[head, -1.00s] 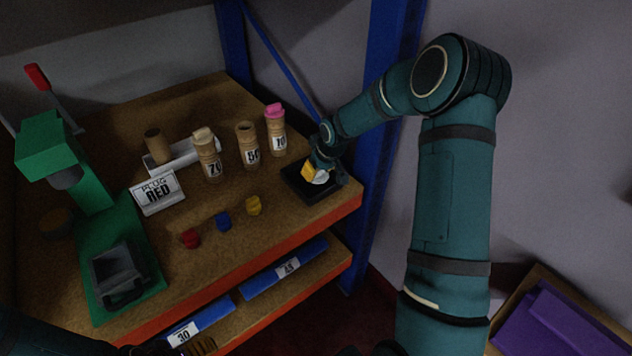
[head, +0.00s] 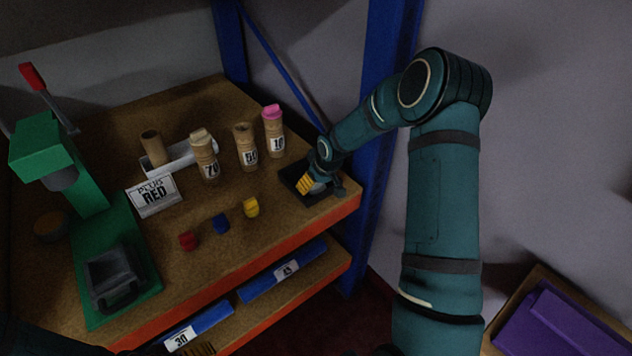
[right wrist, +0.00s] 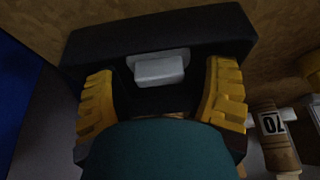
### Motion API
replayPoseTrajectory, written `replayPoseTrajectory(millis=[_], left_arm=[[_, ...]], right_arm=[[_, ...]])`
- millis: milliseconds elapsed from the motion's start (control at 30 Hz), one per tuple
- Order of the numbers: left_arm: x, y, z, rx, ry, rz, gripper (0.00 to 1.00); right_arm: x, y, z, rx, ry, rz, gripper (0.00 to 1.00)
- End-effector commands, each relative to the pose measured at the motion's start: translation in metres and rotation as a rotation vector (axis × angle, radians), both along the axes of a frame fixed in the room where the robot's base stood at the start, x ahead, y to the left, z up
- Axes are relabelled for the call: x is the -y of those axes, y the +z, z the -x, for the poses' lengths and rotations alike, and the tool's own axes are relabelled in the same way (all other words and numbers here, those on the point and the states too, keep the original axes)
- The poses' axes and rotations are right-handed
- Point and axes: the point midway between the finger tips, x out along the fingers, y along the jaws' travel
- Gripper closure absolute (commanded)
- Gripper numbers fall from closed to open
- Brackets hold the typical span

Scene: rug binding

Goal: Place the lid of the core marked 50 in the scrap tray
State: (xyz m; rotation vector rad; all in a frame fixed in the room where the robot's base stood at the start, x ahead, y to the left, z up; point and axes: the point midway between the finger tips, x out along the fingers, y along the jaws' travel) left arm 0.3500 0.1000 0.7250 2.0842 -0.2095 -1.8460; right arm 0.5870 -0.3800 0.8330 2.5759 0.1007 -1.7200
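The core marked 50 (head: 246,147) stands upright on the bench with its top uncovered. The scrap tray (head: 289,172) is a black, shallow tray at the bench's right end; its rim also shows in the right wrist view (right wrist: 222,32). A pale grey lid (right wrist: 160,69) lies in the tray. My right gripper (head: 307,186) is over the tray. In the right wrist view its yellow fingers (right wrist: 162,98) are spread on either side of the lid, with gaps to it. My left gripper (head: 200,349) only partly shows at the bottom edge; its opening is cut off.
The core marked 70 (head: 205,160) with a tan lid and the core marked 10 (head: 274,137) with a pink lid stand beside it. Red (head: 188,240), blue (head: 221,224) and yellow (head: 251,207) plugs lie in front. A green press (head: 95,190) stands left.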

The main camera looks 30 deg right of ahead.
Motion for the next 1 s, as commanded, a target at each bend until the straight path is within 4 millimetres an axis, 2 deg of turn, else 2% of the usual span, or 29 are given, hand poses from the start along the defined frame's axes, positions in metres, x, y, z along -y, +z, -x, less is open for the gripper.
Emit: replayPoseTrajectory(millis=[267, 367, 700, 833, 1000], left_arm=[[0.0, 0.005, 0.001, -0.002, -0.001, 0.0, 0.08], [0.0, 0.007, 0.001, -0.003, -0.001, 0.0, 0.08], [0.001, 0.021, 0.004, -0.009, -0.003, 0.002, 0.08], [0.001, 0.025, 0.005, -0.011, -0.002, 0.003, 0.08], [0.001, 0.026, 0.005, -0.013, -0.003, 0.003, 0.08]], right_arm=[[0.0, 0.008, 0.001, 0.001, 0.0, 0.001, 0.28], [0.001, 0.022, 0.006, 0.002, -0.002, 0.001, 0.28], [0.003, 0.086, 0.033, 0.002, -0.002, 0.001, 0.28], [0.004, 0.102, 0.04, 0.001, -0.001, 0.0, 0.28], [0.004, 0.113, 0.045, 0.0, 0.0, 0.0, 0.28]])
